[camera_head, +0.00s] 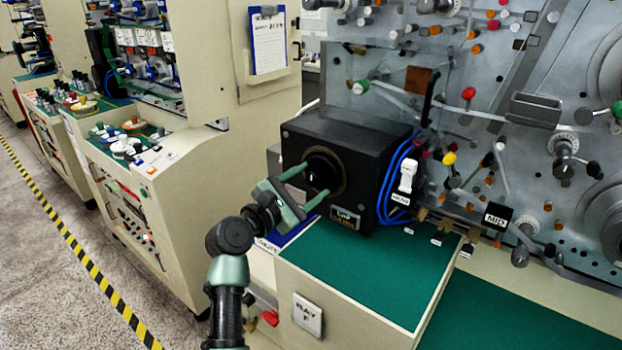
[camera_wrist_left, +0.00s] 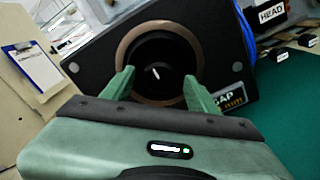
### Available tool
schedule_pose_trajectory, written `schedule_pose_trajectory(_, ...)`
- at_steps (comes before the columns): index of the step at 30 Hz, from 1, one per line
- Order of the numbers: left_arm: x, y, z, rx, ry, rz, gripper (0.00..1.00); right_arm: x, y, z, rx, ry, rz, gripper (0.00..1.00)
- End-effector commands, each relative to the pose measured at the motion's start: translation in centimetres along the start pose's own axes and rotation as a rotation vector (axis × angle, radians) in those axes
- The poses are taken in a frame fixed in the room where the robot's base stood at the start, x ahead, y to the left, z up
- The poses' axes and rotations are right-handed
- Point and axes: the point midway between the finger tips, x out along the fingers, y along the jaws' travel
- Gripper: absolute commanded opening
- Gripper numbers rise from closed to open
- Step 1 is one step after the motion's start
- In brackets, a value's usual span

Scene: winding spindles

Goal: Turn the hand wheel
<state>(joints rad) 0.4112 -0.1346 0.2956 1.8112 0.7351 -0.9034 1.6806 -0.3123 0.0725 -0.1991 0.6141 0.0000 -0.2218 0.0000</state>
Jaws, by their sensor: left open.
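The hand wheel (camera_head: 322,171) is a round black knob with a brownish ring, set in the front face of a black box (camera_head: 375,162). In the left wrist view the hand wheel (camera_wrist_left: 158,66) has a short white mark near its middle. My left gripper (camera_head: 305,186) is open, its two green fingers pointing at the wheel, one on each side of it. In the left wrist view the fingertips (camera_wrist_left: 153,78) reach over the lower left and lower right of the ring. I cannot tell whether they touch it. My right gripper is not in view.
The box stands on a green-topped cabinet (camera_head: 365,289), with blue cables (camera_head: 392,180) and a white switch (camera_head: 407,176) at its right. A grey panel with many coloured knobs rises behind. A clipboard (camera_head: 267,42) hangs at upper left. The aisle floor is clear.

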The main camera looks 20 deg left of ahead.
Motion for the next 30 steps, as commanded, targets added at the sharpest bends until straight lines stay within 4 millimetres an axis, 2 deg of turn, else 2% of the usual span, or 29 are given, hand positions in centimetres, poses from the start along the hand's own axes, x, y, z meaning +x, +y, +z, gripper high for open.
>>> schedule_pose_trajectory(6,0.7,0.0,0.0,0.001,0.001,0.001,0.59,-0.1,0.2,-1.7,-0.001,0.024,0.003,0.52)
schedule_pose_trajectory(10,0.7,0.0,0.0,0.001,0.001,0.001,0.59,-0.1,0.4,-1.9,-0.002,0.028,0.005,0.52)
schedule_pose_trajectory(11,0.7,0.0,0.0,0.001,0.001,0.001,0.56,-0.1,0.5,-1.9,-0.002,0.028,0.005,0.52)
schedule_pose_trajectory(17,0.7,0.0,0.0,0.001,0.001,0.0,0.01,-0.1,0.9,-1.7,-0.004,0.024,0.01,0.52)
schedule_pose_trajectory(30,0.7,0.1,0.0,0.091,0.001,0.0,0.0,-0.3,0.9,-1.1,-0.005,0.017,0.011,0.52)
